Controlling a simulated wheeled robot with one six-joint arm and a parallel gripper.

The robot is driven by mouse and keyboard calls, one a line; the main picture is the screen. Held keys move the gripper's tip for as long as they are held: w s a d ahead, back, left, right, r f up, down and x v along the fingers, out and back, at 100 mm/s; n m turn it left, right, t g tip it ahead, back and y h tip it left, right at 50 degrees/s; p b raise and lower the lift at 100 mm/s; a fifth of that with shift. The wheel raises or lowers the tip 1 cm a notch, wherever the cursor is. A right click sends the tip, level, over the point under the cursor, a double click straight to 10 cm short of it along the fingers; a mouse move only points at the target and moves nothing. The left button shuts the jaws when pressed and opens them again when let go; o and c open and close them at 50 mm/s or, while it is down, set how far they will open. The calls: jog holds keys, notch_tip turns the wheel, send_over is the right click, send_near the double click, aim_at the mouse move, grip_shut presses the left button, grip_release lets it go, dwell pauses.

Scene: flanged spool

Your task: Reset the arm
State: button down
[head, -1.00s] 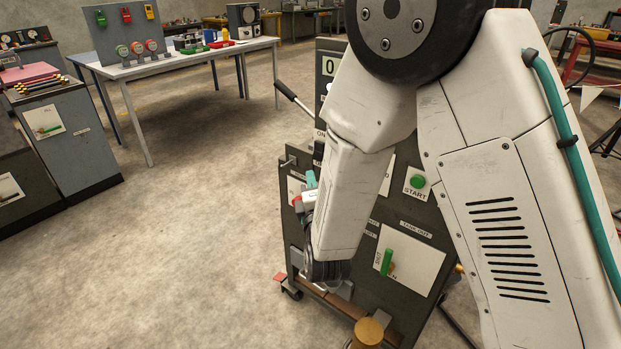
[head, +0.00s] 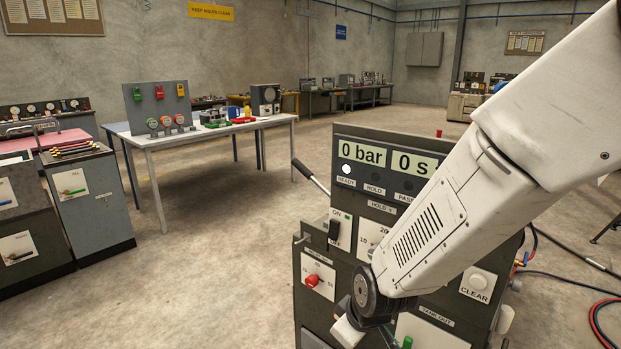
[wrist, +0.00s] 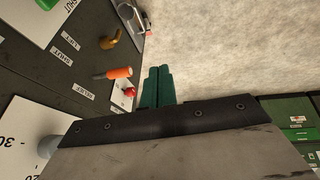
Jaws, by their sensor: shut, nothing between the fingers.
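My gripper (wrist: 157,88) shows in the wrist view as two teal fingers side by side, closed against each other with nothing between them. In that view the fingers point over bare floor, beside the dark panel of the test cart. In the head view my white arm crosses in front of the right side of the cart, and the gripper's fingers are hidden or out of frame low in the picture. The test cart (head: 343,222) is a dark grey console with displays reading "0 bar" and "0 s".
The cart carries a red knob (head: 311,281), a CLEAR button (head: 478,281) and a side lever (head: 311,177). A white table (head: 205,134) and a grey cabinet (head: 90,215) stand to the left. Hoses (head: 601,325) lie on the floor at right. The floor between table and cart is clear.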

jog(key=s+d+r+m+g+h, duration=0.2)
jog(key=s+d+r+m, duration=0.7)
jog(key=s+d+r, duration=1)
jog(key=shift+s+d+r+g, duration=0.15)
jog(key=shift+s+r+g, duration=0.15)
jog(key=shift+s+r, duration=0.6)
